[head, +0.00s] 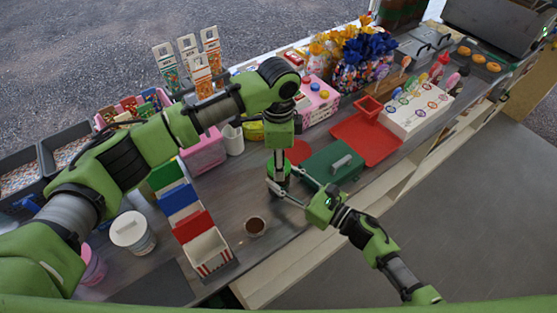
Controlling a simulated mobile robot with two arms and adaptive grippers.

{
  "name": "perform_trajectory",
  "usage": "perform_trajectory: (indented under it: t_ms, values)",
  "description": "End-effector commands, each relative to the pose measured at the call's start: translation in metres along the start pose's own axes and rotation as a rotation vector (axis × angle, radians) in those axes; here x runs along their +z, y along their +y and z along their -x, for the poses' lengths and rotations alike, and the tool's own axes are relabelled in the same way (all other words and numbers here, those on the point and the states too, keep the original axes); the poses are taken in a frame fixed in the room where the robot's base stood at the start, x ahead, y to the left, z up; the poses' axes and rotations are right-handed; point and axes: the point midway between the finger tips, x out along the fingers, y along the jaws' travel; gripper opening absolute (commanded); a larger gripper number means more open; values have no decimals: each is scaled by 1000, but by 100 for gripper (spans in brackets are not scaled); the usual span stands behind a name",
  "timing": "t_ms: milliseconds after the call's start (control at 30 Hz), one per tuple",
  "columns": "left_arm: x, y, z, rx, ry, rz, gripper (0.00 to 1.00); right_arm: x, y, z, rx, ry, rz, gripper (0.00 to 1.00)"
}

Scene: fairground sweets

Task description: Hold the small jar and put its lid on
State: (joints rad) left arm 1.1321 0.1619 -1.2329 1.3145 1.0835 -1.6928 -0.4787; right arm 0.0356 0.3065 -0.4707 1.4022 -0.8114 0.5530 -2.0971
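A small round container with brown contents (256,227), open at the top, stands on the counter near its front edge; it may be the small jar. I cannot make out a loose lid for it. My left gripper (278,187) points down at the counter behind this container; whether it holds anything is hidden. My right gripper (284,178) reaches in from the right, close to the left gripper, with its two fingers apart. No object shows clearly between them. Both grippers are apart from the brown-filled container.
A white lidded tub (132,232) stands at left. A row of coloured boxes (188,213) lies left of the grippers. A green box with a grey handle (332,165) and a red tray (368,138) are to the right. The counter around the brown-filled container is clear.

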Motion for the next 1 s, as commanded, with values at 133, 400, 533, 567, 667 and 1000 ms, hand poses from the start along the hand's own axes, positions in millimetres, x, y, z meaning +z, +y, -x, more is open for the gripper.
perform_trajectory:
  t_ms: [133, 400, 533, 567, 667, 1000]
  values:
    - [0, -1, 1, -2, 0, -304, 34, -1, 0, 1, -1, 3, 0, 0]
    - [0, -2, 1, -3, -1, -872, 34, -1, 0, 1, -1, 3, 0, 0]
    - [0, -2, 0, -2, -2, -1148, 34, -1, 0, 1, -1, 3, 0, 0]
    - [0, -2, 0, -2, -2, -1211, 34, -1, 0, 1, -1, 3, 0, 0]
    - [0, -2, 0, -1, -2, -1403, 34, -1, 0, 1, -1, 3, 0, 0]
    - [-1, -2, 0, -2, -1, -1536, 62, -2, 0, 1, -1, 3, 0, 0]
